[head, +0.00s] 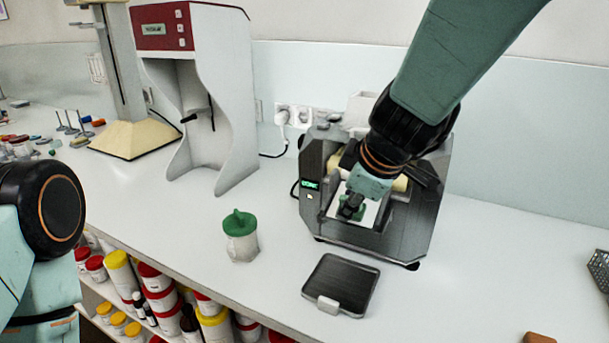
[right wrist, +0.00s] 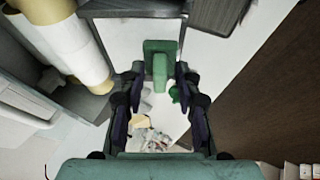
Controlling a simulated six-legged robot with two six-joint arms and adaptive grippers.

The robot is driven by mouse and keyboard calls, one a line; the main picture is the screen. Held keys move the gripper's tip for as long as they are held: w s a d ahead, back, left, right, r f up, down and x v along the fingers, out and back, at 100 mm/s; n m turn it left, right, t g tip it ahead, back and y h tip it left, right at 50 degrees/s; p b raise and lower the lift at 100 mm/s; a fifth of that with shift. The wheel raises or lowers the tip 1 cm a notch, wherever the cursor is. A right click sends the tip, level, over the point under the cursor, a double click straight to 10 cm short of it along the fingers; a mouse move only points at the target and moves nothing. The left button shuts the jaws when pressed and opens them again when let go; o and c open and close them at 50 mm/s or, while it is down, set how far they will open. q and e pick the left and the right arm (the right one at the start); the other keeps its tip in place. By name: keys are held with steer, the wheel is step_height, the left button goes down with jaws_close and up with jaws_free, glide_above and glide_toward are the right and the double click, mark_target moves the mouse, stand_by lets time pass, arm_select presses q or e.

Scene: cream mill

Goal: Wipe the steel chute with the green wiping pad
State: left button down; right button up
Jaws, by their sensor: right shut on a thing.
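My right gripper (head: 352,205) reaches down into the front of the grey mill (head: 405,230). In the right wrist view its two fingers (right wrist: 160,78) are shut on the handle of the green wiping pad (right wrist: 160,47). The pad shows small and dark green in the head view (head: 346,213). The steel chute (head: 371,214) is the pale, bright plate behind and beside the pad, partly hidden by my gripper. Whether the pad touches it I cannot tell. My left arm shows only at the left edge; its gripper is out of view.
Cream rollers (right wrist: 72,45) lie beside the gripper. A dark tray (head: 342,284) is on the white counter in front of the mill. A red-and-white machine (head: 215,100) stands at the back. The counter right of the mill is mostly clear.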

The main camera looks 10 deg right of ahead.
steer(key=shift+w+f, duration=0.15)
steer(key=shift+f, duration=0.15)
steer(key=shift+r, duration=0.1)
